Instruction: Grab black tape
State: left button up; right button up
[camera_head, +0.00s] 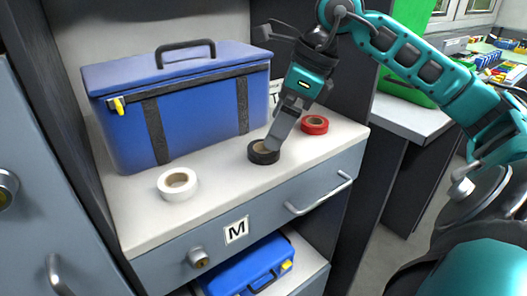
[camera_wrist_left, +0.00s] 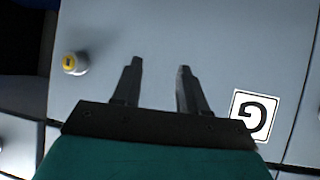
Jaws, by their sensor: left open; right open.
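The black tape (camera_head: 258,156) is a roll lying flat on the white-topped shelf (camera_head: 215,205) in the head view. My right gripper (camera_head: 275,142) reaches down from the upper right, with its fingertips at the roll's right side and over part of its ring. It is open; the fingers overlap in this view, and I cannot tell whether they touch the tape. My left gripper (camera_wrist_left: 157,75) shows in the left wrist view, open and empty, in front of a grey panel with a "G" label. It is not in the head view.
A white tape roll (camera_head: 177,186) lies to the left and a red tape roll (camera_head: 314,125) to the right of the black one. A blue toolbox (camera_head: 200,120) stands behind them. A drawer marked M with a handle (camera_head: 318,195) is below. A side wall bounds the shelf.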

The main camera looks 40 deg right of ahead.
aim_at(257, 158)
jog(key=x, duration=0.5)
jog(key=shift+w+f, duration=0.1)
jog(key=shift+w, duration=0.05)
jog(key=shift+c, duration=0.2)
jog(key=c, duration=1.1)
